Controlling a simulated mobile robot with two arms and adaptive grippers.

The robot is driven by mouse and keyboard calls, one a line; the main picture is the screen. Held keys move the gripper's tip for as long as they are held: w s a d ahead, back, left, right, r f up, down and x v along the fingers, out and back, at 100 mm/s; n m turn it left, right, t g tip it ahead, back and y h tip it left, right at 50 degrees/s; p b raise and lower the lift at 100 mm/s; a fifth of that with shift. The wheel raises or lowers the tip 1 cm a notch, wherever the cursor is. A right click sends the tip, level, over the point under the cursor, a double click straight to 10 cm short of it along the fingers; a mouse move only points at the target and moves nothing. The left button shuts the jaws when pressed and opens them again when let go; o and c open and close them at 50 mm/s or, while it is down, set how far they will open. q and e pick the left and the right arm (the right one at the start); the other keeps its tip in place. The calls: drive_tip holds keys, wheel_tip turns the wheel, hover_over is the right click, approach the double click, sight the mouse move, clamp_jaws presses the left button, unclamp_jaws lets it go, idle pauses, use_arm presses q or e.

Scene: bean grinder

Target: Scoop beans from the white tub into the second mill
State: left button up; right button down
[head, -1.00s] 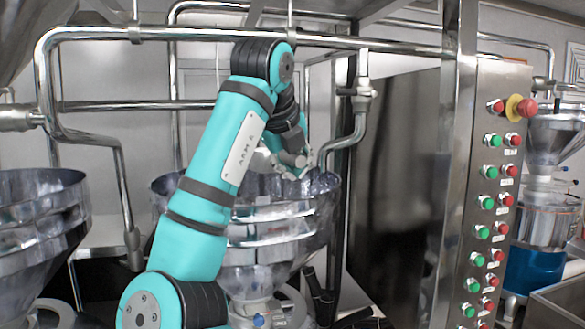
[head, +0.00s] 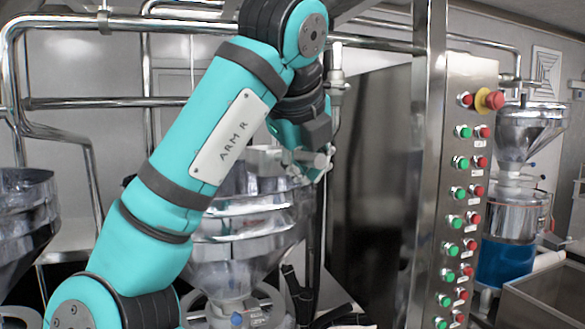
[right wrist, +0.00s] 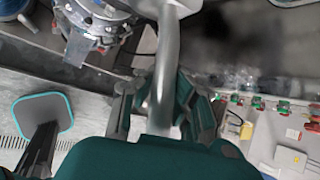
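My right gripper (head: 312,160) is in front of the upper right rim of the middle steel mill hopper (head: 240,225). In the right wrist view, its dark fingers (right wrist: 162,105) close around the shiny metal handle of a scoop (right wrist: 168,65). The scoop's pale head shows only partly at the top edge there, and its contents cannot be seen. In the head view, a grey metal part of the scoop (head: 265,158) shows beside the gripper, over the hopper. My arm covers part of the hopper, and its inside is hidden. I cannot make out the white tub.
Another steel hopper (head: 25,215) stands at the left edge. A further mill (head: 525,130) with a blue lower part stands at the right. A steel post with red and green buttons (head: 460,190) stands between. Steel pipes (head: 180,25) run above and behind.

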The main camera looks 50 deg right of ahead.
drive_tip(key=s+a, duration=0.2)
drive_tip(key=s, duration=0.6)
drive_tip(key=shift+w, duration=0.15)
drive_tip(key=shift+a, duration=0.1)
idle(0.4)
